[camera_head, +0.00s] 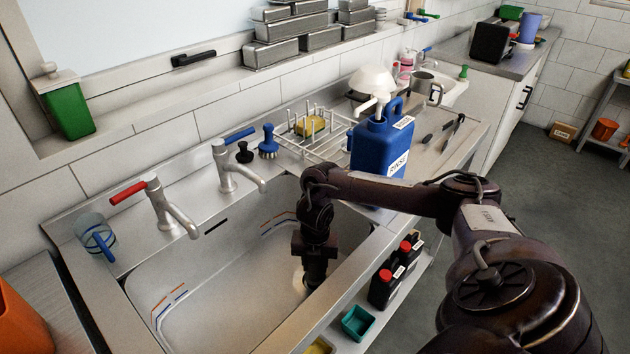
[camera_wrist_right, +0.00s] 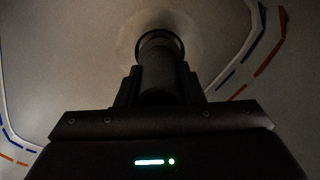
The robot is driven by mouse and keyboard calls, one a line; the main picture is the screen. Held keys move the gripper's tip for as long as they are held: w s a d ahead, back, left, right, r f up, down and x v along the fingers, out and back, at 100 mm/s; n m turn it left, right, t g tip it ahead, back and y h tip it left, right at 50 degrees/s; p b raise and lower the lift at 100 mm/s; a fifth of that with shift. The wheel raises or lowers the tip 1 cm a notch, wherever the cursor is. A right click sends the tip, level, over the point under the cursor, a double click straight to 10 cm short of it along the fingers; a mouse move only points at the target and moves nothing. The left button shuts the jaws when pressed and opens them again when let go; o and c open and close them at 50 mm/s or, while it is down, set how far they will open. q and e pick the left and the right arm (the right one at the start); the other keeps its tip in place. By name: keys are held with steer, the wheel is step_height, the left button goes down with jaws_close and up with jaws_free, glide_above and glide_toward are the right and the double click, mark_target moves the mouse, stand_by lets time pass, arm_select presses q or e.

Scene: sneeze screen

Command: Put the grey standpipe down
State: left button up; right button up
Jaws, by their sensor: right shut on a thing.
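My right gripper (camera_head: 315,278) reaches down into the steel sink basin (camera_head: 225,290), close to its floor, beside a pale round recess (camera_head: 298,281). In the right wrist view the jaws (camera_wrist_right: 160,85) are shut on the standpipe (camera_wrist_right: 160,45), a dark-looking tube with a round rim. The rim appears over the pale round recess (camera_wrist_right: 155,18) in the basin floor. I cannot tell whether the pipe touches the floor. In the head view the gripper and wrist hide the pipe. My left gripper is not in view.
A red-handled tap (camera_head: 160,205) and a blue-handled tap (camera_head: 232,170) stand behind the basin. A blue jug (camera_head: 380,140) stands right of the wire rack (camera_head: 325,140), near my right arm. Black bottles (camera_head: 385,285) sit below the front rim. The basin's left part is clear.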

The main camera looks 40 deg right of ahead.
steer(key=shift+f, duration=0.85)
steer(key=shift+f, duration=0.15)
steer(key=o, duration=1)
